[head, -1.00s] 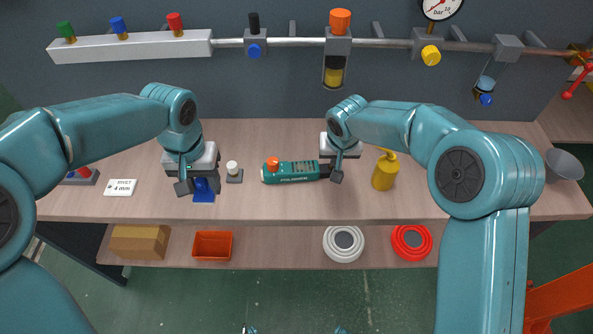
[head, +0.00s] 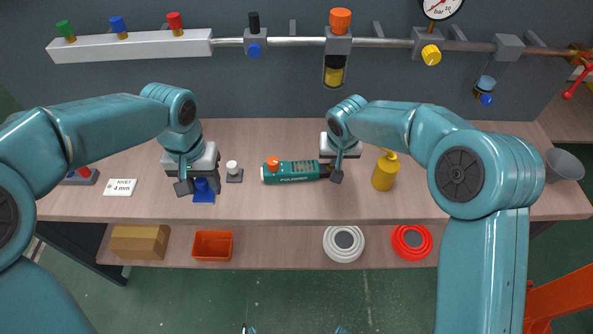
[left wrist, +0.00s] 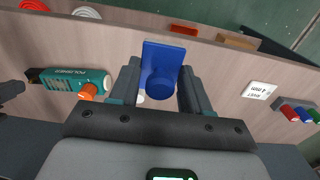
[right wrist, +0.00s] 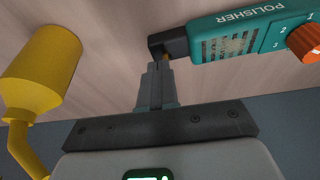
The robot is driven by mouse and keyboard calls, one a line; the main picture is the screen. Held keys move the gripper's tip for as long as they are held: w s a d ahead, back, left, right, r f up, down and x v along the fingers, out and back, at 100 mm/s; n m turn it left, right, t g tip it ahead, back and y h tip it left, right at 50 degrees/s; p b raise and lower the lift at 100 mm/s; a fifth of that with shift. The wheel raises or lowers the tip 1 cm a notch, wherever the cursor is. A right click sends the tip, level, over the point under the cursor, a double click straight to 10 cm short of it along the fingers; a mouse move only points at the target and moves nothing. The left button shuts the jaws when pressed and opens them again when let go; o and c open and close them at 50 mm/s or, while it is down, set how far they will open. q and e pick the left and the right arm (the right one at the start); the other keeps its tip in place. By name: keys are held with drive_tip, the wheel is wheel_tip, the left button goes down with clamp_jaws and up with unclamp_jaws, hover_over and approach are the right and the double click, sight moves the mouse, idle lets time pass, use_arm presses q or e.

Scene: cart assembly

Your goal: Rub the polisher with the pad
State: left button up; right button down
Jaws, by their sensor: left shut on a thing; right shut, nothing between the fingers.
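The polisher (head: 292,171) is a teal tool with an orange dial and a black end piece, lying on the table; it also shows in the left wrist view (left wrist: 62,80) and right wrist view (right wrist: 228,40). The pad (left wrist: 165,60) is a blue plate with a round blue grip. My left gripper (head: 198,187) is shut on that grip, left of the polisher and apart from it. My right gripper (head: 337,175) is shut and empty at the polisher's black end (right wrist: 168,43). Its fingertips appear close to this end; I cannot tell whether they touch it.
A small white button on a grey base (head: 233,172) stands between the pad and polisher. A yellow bottle (head: 385,172) stands right of my right gripper. A rivet card (head: 120,187) lies at the left. A pipe with valves (head: 380,43) runs along the back. A lower shelf holds bins and discs.

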use_arm(q)
drive_tip(key=shift+f+b, duration=0.55)
drive_tip(key=shift+f, duration=0.15)
use_arm(e)
drive_tip(key=shift+f, duration=0.6)
use_arm(q)
drive_tip(key=shift+r, duration=0.1)
